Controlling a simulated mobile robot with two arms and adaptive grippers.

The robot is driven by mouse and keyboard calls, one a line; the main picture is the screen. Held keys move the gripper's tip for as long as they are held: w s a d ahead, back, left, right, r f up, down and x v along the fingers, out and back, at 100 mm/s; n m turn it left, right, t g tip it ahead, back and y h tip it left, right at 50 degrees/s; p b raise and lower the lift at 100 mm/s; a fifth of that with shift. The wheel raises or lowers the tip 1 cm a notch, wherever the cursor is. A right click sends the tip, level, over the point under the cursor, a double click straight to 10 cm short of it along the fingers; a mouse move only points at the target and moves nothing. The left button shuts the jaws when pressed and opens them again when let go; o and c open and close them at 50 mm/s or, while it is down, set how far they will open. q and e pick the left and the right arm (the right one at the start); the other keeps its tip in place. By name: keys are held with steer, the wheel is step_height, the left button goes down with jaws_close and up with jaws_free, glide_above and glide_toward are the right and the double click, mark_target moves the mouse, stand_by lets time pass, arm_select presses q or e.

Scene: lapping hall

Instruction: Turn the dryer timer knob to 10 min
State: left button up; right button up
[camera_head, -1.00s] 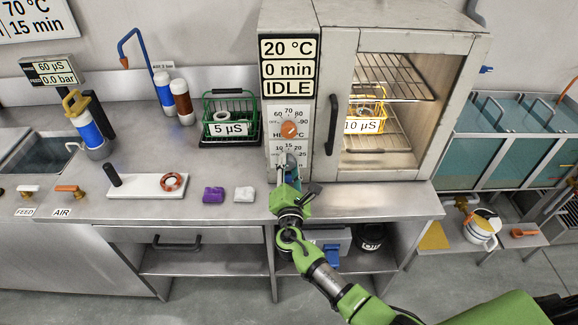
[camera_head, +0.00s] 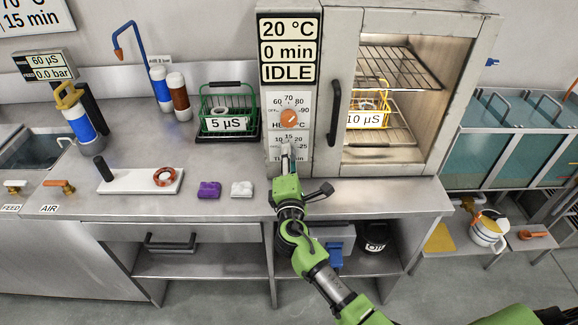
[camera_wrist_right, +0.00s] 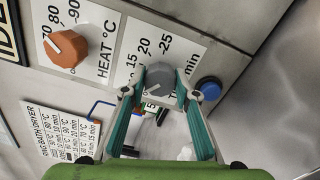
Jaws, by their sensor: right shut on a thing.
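The dryer (camera_head: 342,90) has its display (camera_head: 288,50) reading 20 °C, 0 min and IDLE. Its grey timer knob (camera_wrist_right: 159,76) sits on the TIME scale below the orange HEAT knob (camera_head: 290,118), which also shows in the wrist view (camera_wrist_right: 65,49). My right gripper (camera_head: 288,150) reaches the timer knob from the front. In the wrist view its two teal fingers (camera_wrist_right: 158,95) are shut on the knob, one on each side. The fingers hide part of the scale, and the knob's pointer setting is unclear. My left gripper is out of view.
A blue button (camera_wrist_right: 208,88) is close beside the timer knob. A green basket (camera_head: 228,125) is on the bench to the left. Purple (camera_head: 209,189) and white (camera_head: 242,189) lumps lie at the bench front.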

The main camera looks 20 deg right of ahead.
steer(key=shift+f+m+b, duration=0.1)
steer(key=shift+m+b, duration=0.75)
steer(key=shift+m, duration=0.15)
steer(key=o, duration=1.1)
steer(key=v, duration=1.2)
